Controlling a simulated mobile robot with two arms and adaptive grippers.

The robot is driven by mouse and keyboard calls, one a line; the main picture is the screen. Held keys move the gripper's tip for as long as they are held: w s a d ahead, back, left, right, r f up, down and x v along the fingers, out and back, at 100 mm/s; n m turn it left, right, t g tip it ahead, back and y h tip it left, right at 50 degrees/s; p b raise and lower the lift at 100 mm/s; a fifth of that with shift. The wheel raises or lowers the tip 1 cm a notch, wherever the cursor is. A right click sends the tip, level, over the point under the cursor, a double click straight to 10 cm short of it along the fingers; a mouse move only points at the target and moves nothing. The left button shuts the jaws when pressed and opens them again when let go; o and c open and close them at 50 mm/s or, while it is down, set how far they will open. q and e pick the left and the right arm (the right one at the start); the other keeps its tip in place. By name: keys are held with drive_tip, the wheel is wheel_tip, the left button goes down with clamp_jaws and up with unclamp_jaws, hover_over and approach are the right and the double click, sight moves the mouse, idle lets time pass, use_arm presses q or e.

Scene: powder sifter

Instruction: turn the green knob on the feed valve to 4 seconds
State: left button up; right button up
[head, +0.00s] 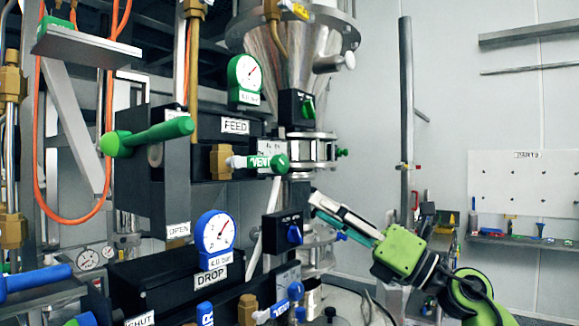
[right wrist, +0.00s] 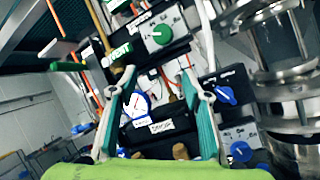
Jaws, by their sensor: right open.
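The green knob (head: 308,107) sits on a small black box to the right of the FEED label (head: 235,126), in front of the steel hopper. A green knob on a grey dial plate (right wrist: 162,34) also shows at the top of the right wrist view, beyond the fingertips. My right gripper (head: 322,208) is open and empty, below the green knob and near the blue-knob box in the head view. In the right wrist view its two fingers (right wrist: 158,82) stand wide apart with nothing between them at the tips. The dial's markings are too small to read. My left gripper is not in view.
A green lever (head: 148,137) and the green VENT handle (head: 258,162) stick out left of and below the knob. A blue knob (head: 294,235) and blue gauge (head: 215,232) belong to the DROP unit below. A grey post (head: 407,110) stands at right.

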sight(284, 166)
drive_tip(key=s+d+r+n+g+h, duration=0.1)
drive_tip(key=d+r+n+h, duration=0.1)
drive_tip(key=r+n+h, duration=0.15)
drive_tip(key=s+d+r+n+h, duration=0.1)
drive_tip(key=d+r+n+h, duration=0.15)
drive_tip(key=r, duration=0.25)
drive_tip(key=shift+y, duration=0.4)
drive_tip(key=p+x, duration=0.6)
drive_tip(key=x, duration=0.7)
drive_tip(key=shift+w+a+f, duration=0.1)
drive_tip(key=shift+a+f, duration=0.1)
drive_tip(key=shift+a, duration=0.05)
drive_tip(key=shift+w+a+f, duration=0.15)
drive_tip(key=shift+w+a, duration=0.15)
drive_tip(key=shift+a, duration=0.15)
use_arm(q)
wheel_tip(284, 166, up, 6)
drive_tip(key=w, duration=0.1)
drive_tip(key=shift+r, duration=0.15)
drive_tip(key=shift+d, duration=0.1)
use_arm(e)
drive_tip(key=c, duration=1.1)
